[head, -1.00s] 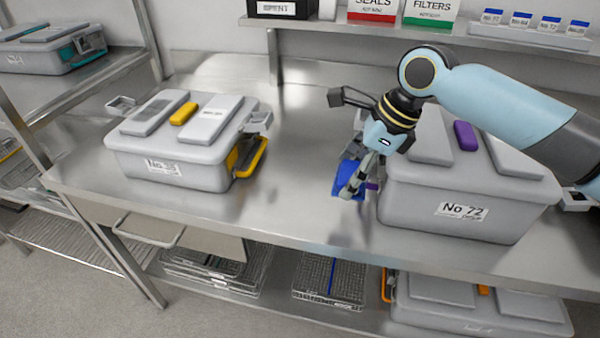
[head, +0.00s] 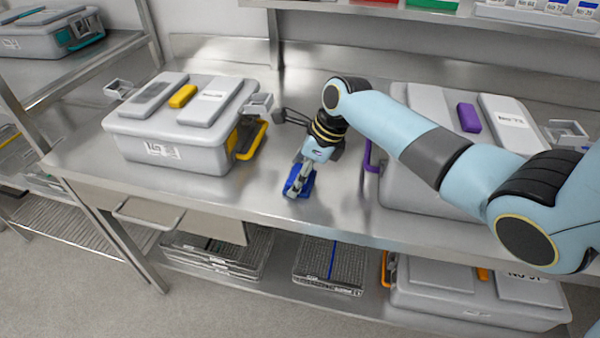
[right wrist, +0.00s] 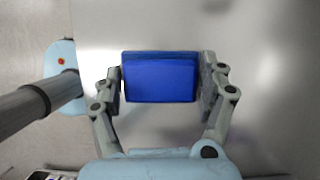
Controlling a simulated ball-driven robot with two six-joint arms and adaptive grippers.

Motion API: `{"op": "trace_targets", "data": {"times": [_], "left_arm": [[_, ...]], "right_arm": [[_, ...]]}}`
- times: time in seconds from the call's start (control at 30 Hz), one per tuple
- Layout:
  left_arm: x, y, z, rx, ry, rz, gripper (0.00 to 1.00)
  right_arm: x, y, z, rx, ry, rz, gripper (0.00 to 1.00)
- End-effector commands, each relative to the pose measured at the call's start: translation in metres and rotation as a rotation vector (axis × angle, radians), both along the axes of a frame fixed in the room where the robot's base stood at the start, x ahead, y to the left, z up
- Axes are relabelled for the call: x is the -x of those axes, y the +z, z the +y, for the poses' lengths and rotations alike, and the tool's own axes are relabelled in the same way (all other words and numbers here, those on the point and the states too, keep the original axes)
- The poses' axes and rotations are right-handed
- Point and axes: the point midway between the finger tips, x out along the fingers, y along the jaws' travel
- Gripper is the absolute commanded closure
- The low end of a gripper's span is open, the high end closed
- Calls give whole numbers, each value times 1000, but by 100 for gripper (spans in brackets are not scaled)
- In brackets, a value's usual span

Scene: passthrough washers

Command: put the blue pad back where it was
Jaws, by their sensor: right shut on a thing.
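The blue pad (head: 297,184) is between the fingers of my right gripper (head: 299,177), low over the bare middle of the steel bench. The right wrist view shows the blue pad (right wrist: 160,78) as a blue block with a finger on each side. The right gripper (right wrist: 161,85) is shut on it. I cannot tell whether the pad touches the bench. My left gripper is not in view.
A grey case with yellow parts (head: 170,150) stands left on the bench (head: 240,205). A grey case with purple parts (head: 405,185) stands right, partly behind my arm. Wire trays (head: 328,265) and another grey case (head: 480,300) lie on the shelf below.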

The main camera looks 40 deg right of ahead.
Motion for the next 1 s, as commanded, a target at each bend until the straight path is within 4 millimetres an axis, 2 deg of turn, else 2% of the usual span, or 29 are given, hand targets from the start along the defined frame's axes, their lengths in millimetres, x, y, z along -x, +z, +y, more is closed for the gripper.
{"op": "trace_targets", "data": {"times": [0.27,0.3,0.47,0.77,0.87,1.0], "left_arm": [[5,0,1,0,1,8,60],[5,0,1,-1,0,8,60],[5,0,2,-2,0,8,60],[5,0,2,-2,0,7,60],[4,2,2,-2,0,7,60],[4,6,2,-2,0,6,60]], "right_arm": [[0,-1,0,0,0,0,55],[0,-1,0,-1,0,-1,21],[0,-1,0,0,0,-1,1],[0,0,0,0,0,-1,1],[2,9,-3,2,0,-3,1],[10,34,-10,4,1,-3,1]]}}
